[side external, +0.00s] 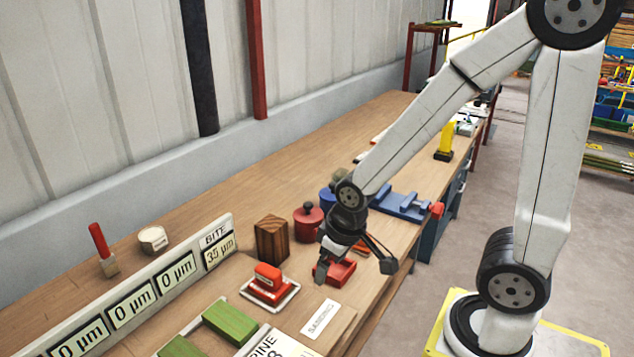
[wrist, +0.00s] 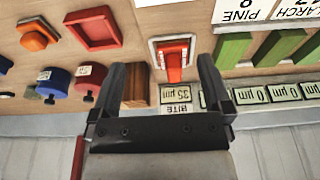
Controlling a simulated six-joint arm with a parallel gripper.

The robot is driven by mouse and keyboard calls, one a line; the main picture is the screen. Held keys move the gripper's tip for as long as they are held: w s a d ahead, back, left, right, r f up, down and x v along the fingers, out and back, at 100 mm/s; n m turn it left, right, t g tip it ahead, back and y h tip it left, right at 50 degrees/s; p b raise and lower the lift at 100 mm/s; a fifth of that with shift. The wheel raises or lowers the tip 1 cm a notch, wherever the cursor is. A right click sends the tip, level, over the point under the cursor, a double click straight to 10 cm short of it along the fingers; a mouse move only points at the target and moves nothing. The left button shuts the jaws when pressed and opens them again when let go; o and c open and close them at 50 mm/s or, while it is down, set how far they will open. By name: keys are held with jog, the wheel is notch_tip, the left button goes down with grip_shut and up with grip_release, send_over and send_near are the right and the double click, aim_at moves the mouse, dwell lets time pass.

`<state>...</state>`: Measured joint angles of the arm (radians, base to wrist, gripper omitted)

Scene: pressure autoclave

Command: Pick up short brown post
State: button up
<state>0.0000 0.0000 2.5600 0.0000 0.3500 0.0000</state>
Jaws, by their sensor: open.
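The short brown post (side external: 272,239) is a square, dark-grained wooden block standing upright on the bench, left of my gripper in the side view. In the wrist view the post (wrist: 139,86) shows just inside the left finger, which partly covers it. My gripper (side external: 352,266) is open and empty, pointing down over the bench around the red tray. In the wrist view its two fingers (wrist: 163,78) are spread wide, with a red-handled block also showing between them. The gripper appears apart from the post.
The red block (side external: 268,280) sits on a pale tray in front of the post. A red lidded pot (side external: 308,222) stands close behind it. A row of gauge plates (side external: 150,290) lies to the left, green blocks (side external: 230,322) in front.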

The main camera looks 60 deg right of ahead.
jog(key=t, duration=1.1)
send_near(272, 227)
jog(key=shift+w+d+f, duration=0.3)
jog(key=shift+w+f, duration=0.25)
jog(key=shift+w, duration=0.3)
jog(key=shift+w+d+f, duration=0.25)
jog(key=shift+w+f, duration=0.3)
jog(key=shift+w, duration=0.35)
jog(key=shift+w, duration=0.1)
jog(key=shift+x, duration=1.2)
jog(key=shift+w+f, duration=0.1)
jog(key=shift+x, duration=2.45)
jog(key=shift+d, duration=0.1)
